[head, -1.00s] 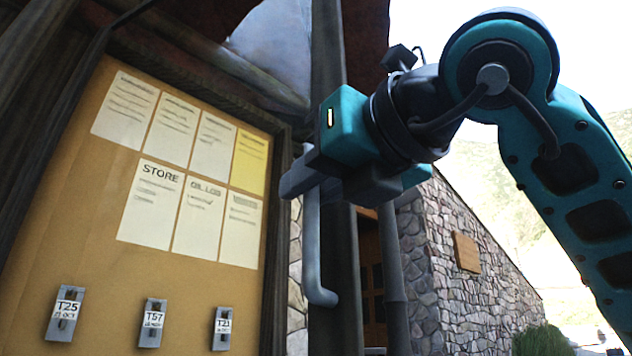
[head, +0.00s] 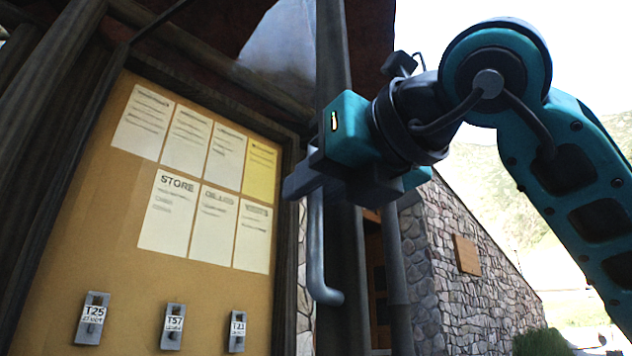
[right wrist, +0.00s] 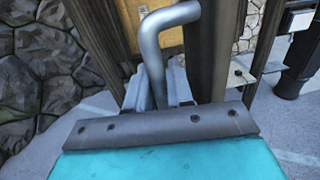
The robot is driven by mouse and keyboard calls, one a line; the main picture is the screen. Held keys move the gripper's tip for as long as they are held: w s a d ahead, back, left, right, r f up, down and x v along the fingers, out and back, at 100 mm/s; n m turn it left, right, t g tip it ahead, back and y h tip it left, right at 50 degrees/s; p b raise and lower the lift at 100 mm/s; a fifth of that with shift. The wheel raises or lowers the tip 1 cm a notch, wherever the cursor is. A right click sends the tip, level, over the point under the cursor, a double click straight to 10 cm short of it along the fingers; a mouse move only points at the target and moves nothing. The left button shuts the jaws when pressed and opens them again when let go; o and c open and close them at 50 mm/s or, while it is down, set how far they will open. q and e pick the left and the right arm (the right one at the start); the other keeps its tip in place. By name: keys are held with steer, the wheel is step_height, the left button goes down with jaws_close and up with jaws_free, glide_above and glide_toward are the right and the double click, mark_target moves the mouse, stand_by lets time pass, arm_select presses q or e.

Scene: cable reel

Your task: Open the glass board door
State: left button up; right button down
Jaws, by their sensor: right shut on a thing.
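The notice board (head: 120,230) is tan with a dark wooden frame and fills the left of the head view. I cannot make out the glass of its door. A grey metal bar handle (head: 317,245) hangs beside a dark upright (head: 345,290) at the board's right edge. My right gripper (head: 303,180) is shut on this handle near its upper part. In the right wrist view the handle (right wrist: 152,65) runs between the gripper's fingers (right wrist: 160,92) and bends over at its end. My left gripper is not in view.
Several pale sheets, one yellow sheet (head: 259,167) and tags such as T25 (head: 92,318) are on the board. A stone wall (head: 460,290) stands behind to the right. Paved ground (right wrist: 285,120) shows in the right wrist view.

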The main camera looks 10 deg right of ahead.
steer(key=shift+r, duration=0.1)
steer(key=c, duration=1.2)
jaws_free()
steer(key=shift+o, duration=0.2)
steer(key=b+v, duration=0.1)
steer(key=v, duration=1.2)
steer(key=shift+b, duration=0.35)
steer(key=shift+c, duration=0.4)
